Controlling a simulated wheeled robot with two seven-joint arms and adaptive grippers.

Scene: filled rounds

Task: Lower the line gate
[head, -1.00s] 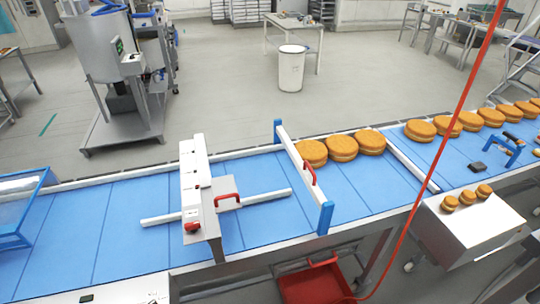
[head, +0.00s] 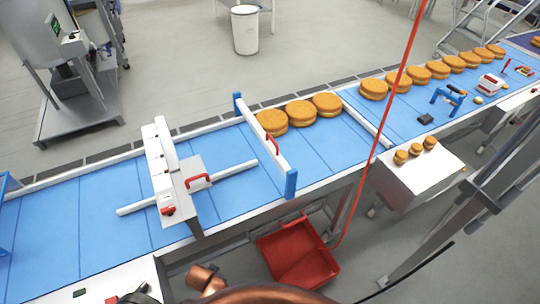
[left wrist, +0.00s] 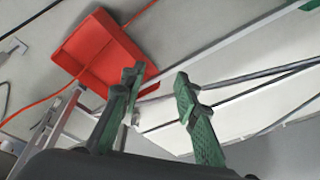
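A white bar gate (head: 262,135) with blue end posts and a red handle (head: 270,146) spans the blue conveyor (head: 85,215). Filled rounds (head: 301,113) stand just right of it, close to the bar. Further left, a white-and-grey unit (head: 165,172) with its own red handle (head: 198,181) stands over the belt. My left gripper (left wrist: 157,72) shows in the left wrist view with its green fingers apart and nothing between them. It points toward the floor area by the red bin, away from the gate handle. My right gripper is out of view.
A red bin (head: 298,256) sits below the conveyor's near side, with a red hose running down to it. It also shows in the left wrist view (left wrist: 95,50). A white box (head: 412,177) with small rounds on top juts out on the right. More rounds line the belt's far right.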

